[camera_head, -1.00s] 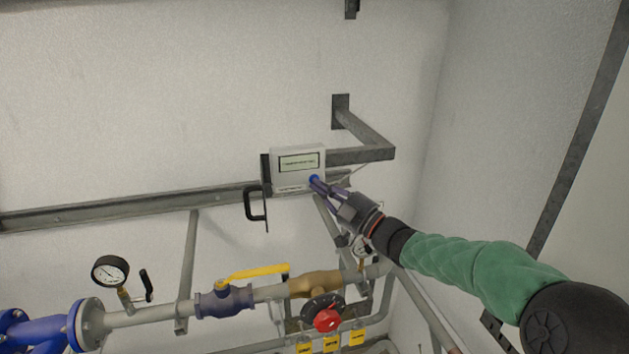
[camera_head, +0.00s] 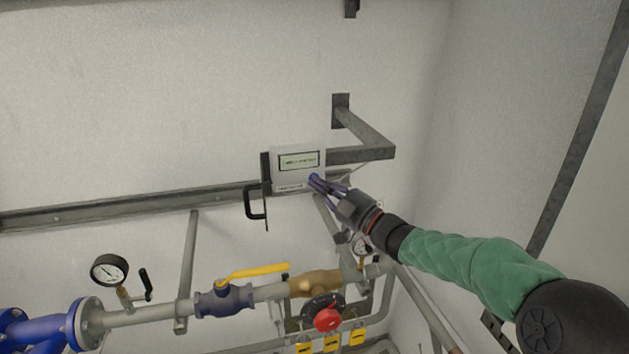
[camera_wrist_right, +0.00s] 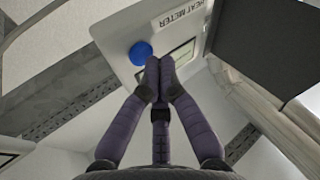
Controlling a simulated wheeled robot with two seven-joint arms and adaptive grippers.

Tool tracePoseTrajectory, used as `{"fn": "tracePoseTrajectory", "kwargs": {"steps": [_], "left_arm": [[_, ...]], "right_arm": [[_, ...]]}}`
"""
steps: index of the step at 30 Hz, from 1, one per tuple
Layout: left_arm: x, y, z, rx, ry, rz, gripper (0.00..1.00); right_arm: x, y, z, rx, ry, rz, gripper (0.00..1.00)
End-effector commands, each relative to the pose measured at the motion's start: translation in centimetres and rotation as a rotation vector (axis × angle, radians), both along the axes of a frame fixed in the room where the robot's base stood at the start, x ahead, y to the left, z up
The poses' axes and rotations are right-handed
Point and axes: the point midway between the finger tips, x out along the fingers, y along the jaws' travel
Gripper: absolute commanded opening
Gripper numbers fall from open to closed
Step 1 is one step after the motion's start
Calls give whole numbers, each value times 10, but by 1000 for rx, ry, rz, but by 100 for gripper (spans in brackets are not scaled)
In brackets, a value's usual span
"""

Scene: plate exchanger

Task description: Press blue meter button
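The heat meter (camera_head: 298,169) is a white box with a small display, mounted on the wall rail. Its blue button (camera_head: 314,177) is at the lower right of its face; the round button also shows in the right wrist view (camera_wrist_right: 140,53). My right gripper (camera_head: 320,183) is at the button in the head view, its purple fingers partly over it. In the right wrist view its fingertips (camera_wrist_right: 158,66) are together beside the button, with nothing between them. Whether they touch the button or the meter face is unclear. My left gripper is not in view.
A metal bracket (camera_head: 372,155) juts out to the right of the meter, and a black handle (camera_head: 254,204) is at its left. Below run pipes with a yellow-handled valve (camera_head: 252,272), a pressure gauge (camera_head: 109,270) and a red knob (camera_head: 327,319).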

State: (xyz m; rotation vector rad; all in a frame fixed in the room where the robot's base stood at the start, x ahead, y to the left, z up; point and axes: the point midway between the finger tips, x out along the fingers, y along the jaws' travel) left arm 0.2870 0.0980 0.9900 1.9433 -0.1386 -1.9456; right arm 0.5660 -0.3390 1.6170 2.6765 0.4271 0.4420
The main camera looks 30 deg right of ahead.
Motion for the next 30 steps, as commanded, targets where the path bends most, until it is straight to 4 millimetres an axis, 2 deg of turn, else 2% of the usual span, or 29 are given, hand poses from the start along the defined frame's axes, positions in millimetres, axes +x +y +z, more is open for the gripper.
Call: {"fn": "tracePoseTrajectory", "kwargs": {"steps": [30], "left_arm": [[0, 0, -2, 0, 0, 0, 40]], "right_arm": [[7, -2, 0, -1, 0, 0, 0]]}}
